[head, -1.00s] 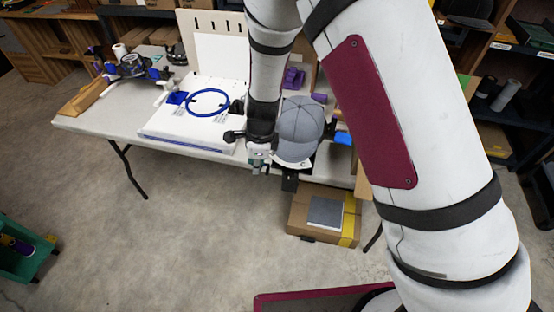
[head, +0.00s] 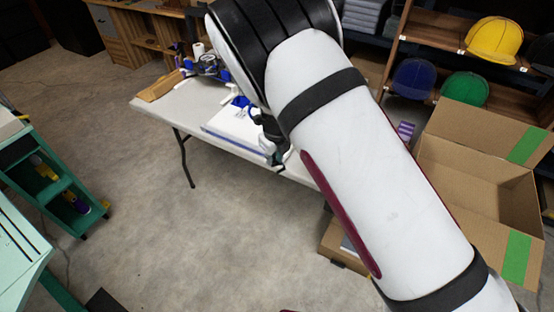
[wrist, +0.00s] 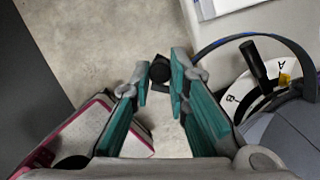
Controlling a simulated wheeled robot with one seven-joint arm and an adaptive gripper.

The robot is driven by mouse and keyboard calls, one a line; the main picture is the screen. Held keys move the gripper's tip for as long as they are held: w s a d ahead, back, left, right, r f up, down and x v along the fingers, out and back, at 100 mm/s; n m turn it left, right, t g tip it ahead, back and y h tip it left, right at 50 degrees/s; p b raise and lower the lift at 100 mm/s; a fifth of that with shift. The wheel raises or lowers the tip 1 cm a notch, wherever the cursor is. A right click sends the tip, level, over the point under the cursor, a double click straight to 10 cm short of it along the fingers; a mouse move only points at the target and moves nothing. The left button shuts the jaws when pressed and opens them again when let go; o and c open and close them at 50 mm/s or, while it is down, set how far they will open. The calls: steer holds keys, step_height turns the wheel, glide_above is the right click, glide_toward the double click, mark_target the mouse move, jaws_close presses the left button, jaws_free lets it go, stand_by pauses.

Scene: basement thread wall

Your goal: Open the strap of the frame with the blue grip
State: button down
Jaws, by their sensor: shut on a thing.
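To the right, a dark band with a blue edge (wrist: 247,38) arches over a white plate (wrist: 237,92) marked A and B. A black lever (wrist: 254,62) stands up from the plate. A grey cap (wrist: 285,143) sits beside it at the lower right. In the head view, my arm covers the cap and most of the frame. The blue grip cannot be made out.
The grey table (head: 165,108) holds a white slab (head: 240,128). A green cart (head: 60,190) stands at left. At right are an open cardboard box (head: 480,180) and shelves with a yellow hat (head: 494,40).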

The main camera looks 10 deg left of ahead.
stand_by(0.4)
steer(key=c, duration=1.8)
jaws_free()
steer(key=shift+r, duration=0.15)
steer(key=v, duration=1.1)
steer(key=shift+r, duration=0.4)
steer(key=shift+d, duration=0.15)
